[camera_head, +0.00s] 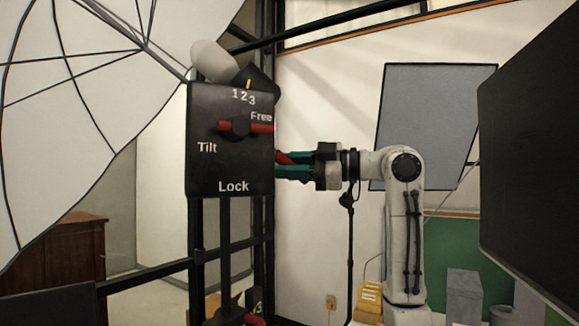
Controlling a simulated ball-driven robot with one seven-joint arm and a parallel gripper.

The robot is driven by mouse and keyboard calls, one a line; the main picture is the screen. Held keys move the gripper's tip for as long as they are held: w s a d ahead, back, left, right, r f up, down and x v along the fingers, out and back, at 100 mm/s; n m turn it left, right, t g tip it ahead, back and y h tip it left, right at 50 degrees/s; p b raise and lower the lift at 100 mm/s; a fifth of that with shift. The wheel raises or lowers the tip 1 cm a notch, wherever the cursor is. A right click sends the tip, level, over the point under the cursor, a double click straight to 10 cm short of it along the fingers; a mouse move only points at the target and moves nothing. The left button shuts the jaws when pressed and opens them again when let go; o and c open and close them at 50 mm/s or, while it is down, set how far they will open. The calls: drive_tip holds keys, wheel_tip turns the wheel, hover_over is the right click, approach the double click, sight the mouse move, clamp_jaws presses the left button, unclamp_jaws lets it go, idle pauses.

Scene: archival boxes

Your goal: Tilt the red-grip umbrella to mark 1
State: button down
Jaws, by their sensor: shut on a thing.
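A large white umbrella (75,110) with dark ribs fills the left. Beside it is a black panel (215,170) with white words Free, Tilt and Lock and the marks 1, 2 and 3. A knob with a red bar (260,128) lies level across the panel front, its right end by Free. A short yellow line (248,84) stands just above the marks, nearest 2 and 3. My gripper (290,166), with green fingers, is at the panel's right edge, shut on a red grip (284,158). The panel partly hides the grip and the fingertips.
Black stand poles (226,240) run below the panel, with another red-gripped part (255,319) at the bottom. A grey framed panel (435,115) stands behind my arm. A large dark panel (535,160) borders the right. Yellow boxes (370,297) and grey bins (465,290) stand low down.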

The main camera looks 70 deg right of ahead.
drive_tip(key=r+p, duration=0.1)
drive_tip(key=r+n+g+p, duration=0.1)
drive_tip(key=r, duration=0.1)
drive_tip(key=shift+s+d+r+g+p, duration=0.25)
drive_tip(key=shift+s+r+g+p, duration=0.05)
drive_tip(key=shift+g+p, duration=0.1)
drive_tip(key=shift+d+r+n+g, duration=0.1)
drive_tip(key=shift+r+n+g, duration=0.2)
drive_tip(key=shift+n, duration=0.1)
drive_tip(key=shift+f, duration=0.1)
drive_tip(key=c, duration=0.9)
unclamp_jaws()
drive_tip(key=shift+s, duration=0.1)
drive_tip(key=b+v, duration=0.2)
drive_tip(key=v, duration=0.8)
drive_tip(key=shift+s, duration=0.4)
